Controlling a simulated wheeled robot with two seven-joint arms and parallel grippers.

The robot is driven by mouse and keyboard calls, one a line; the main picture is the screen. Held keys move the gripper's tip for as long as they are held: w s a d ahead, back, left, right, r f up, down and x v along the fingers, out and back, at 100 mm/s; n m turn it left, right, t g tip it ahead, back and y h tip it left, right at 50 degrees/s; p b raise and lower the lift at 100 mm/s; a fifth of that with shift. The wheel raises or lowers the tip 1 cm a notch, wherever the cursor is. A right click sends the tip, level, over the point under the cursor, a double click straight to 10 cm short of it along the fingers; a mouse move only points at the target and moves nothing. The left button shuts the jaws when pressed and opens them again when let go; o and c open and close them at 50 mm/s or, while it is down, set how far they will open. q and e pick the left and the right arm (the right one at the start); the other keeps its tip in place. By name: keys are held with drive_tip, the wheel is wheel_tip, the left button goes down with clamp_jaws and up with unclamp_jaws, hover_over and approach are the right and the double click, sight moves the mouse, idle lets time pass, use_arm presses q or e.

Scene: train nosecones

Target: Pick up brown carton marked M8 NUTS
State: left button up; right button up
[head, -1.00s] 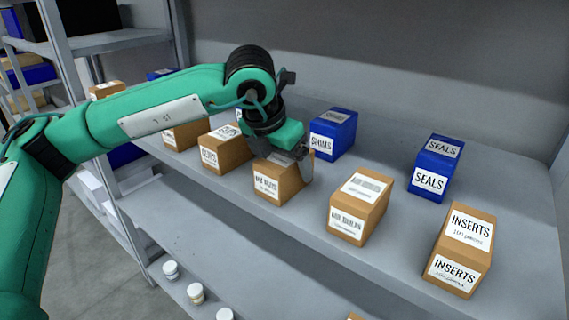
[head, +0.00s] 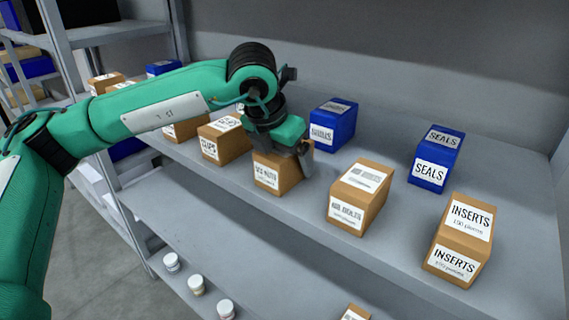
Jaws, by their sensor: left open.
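The brown carton marked M8 NUTS (head: 267,177) stands on the upper grey shelf, in the middle of the row; its label is blurred in the head view. My left gripper (head: 290,158) is directly over this carton, pointing down, with its fingers low at the carton's top. One finger shows along the carton's right side; the other is hidden. The gripper is open and hides much of the carton's top. My right gripper is not in view.
A brown carton that seems marked M8 BOLTS (head: 358,195) stands close on the right, a CLIPS carton (head: 224,141) close on the left. A blue carton (head: 333,124) stands behind. The SEALS (head: 431,172) and INSERTS (head: 458,255) cartons are farther right. Bare shelf (head: 400,165) separates them.

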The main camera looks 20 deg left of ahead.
use_arm(q)
drive_tip(key=shift+f, duration=0.2)
idle(0.5)
drive_tip(key=shift+r, duration=0.1)
drive_tip(key=c, duration=1.4)
